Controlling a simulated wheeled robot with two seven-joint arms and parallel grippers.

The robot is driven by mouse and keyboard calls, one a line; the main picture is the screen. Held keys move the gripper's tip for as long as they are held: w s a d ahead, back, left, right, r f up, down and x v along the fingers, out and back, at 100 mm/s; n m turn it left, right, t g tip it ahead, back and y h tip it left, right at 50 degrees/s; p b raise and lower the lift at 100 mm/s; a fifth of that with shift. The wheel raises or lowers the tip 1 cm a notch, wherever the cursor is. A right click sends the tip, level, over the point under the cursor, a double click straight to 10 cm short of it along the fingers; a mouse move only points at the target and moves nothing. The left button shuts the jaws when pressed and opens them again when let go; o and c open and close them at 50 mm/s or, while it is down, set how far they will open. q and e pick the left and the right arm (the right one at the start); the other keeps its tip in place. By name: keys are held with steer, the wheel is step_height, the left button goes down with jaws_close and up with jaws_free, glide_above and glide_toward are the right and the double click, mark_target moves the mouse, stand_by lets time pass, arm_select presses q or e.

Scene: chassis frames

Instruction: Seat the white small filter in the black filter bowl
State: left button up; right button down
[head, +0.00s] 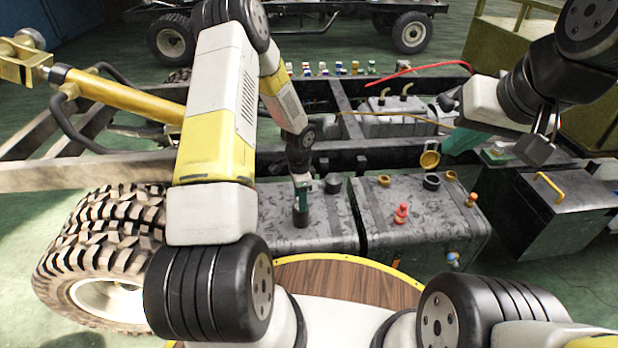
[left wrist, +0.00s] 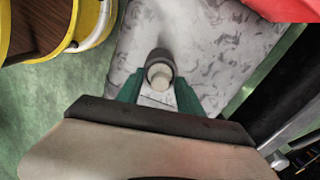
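The black filter bowl (head: 301,217) stands on the dark tank, under my left gripper (head: 302,187). In the left wrist view the bowl (left wrist: 158,55) is a dark grey cylinder. The white small filter (left wrist: 160,74) is a cream round end inside its rim; how deep it sits cannot be told. In the head view I cannot make the filter out. My left gripper (left wrist: 160,90) has its green fingers apart, one on each side of the filter, with a narrow gap seen. My right gripper (head: 480,146), at the right, has its green fingers apparently apart, away from the bowl.
Another small black cylinder (head: 333,184) stands close right of the bowl. A chassis rail (head: 350,157) runs behind. A large tyre (head: 105,245) is at the left.

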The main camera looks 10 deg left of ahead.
arm_select(q)
steer(key=s+r+n+t, duration=0.1)
steer(key=s+r+n, duration=0.25)
steer(key=r, duration=1.25)
steer(key=s+r+n+t, duration=0.2)
steer(key=s+r, duration=0.3)
steer(key=r, duration=1.1)
steer(key=s+d+r+n+t+h, duration=0.1)
steer(key=s+r+n, duration=0.2)
steer(key=s+r, duration=0.2)
steer(key=s+d+r+n+t+h, duration=0.1)
steer(key=s+r, duration=0.4)
steer(key=s, duration=0.5)
steer(key=shift+s+n+t, duration=0.4)
steer(key=shift+n+t, duration=0.2)
steer(key=shift+n, duration=0.65)
